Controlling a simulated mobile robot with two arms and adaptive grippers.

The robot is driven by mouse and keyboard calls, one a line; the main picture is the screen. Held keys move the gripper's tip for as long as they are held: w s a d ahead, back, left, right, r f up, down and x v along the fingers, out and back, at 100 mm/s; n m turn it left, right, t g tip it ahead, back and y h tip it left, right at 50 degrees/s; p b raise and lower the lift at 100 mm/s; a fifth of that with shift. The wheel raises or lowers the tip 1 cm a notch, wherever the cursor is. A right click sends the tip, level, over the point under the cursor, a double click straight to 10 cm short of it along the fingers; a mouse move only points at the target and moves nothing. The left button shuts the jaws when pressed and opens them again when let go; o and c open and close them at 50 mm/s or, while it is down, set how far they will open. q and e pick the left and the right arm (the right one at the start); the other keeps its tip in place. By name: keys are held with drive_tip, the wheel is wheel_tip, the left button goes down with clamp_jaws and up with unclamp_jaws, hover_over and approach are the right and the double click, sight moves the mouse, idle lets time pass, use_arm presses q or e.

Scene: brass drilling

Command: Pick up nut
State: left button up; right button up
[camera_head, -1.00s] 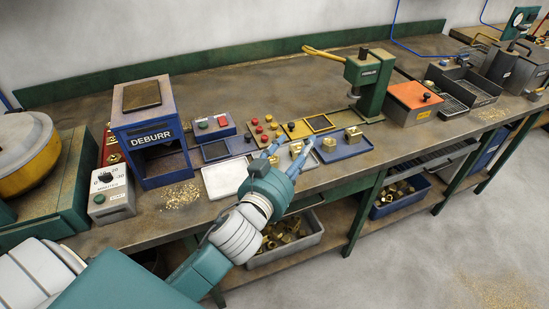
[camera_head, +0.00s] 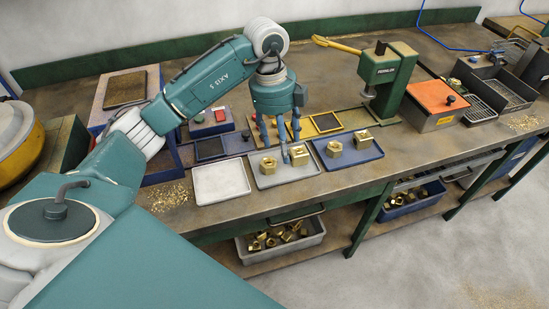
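My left gripper (camera_head: 280,147) points down with its fingers spread, just above a grey tray (camera_head: 262,184). Nothing shows between the fingers. My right gripper is not in view.
An empty white tray (camera_head: 220,182) lies to the left. A green press (camera_head: 386,75) stands behind the blue tray, with an orange-topped box (camera_head: 434,104) to its right. Bins of brass parts (camera_head: 282,238) sit on the lower shelf. Brass chips (camera_head: 165,196) lie near the bench's front.

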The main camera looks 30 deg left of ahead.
use_arm(q)
drive_tip(key=n+y, duration=0.1)
drive_tip(key=y, duration=0.1)
hover_over(269, 158)
drive_tip(key=s, duration=0.2)
drive_tip(key=f, duration=0.2)
drive_tip(key=f+p, duration=0.1)
drive_tip(key=f, duration=0.1)
drive_tip(key=shift+d, duration=0.3)
drive_tip(key=shift+f+p, duration=0.35)
drive_tip(key=shift+f, duration=0.15)
drive_tip(key=f, duration=0.1)
drive_tip(key=f+p, duration=0.1)
drive_tip(key=f, duration=0.1)
drive_tip(key=shift+w+d+f, duration=0.1)
drive_tip(key=shift+w+f, duration=0.15)
drive_tip(key=shift+f, duration=0.45)
drive_tip(key=shift+c, duration=0.5)
drive_tip(key=c, duration=1.3)
drive_tip(key=shift+w, duration=0.1)
clamp_jaws()
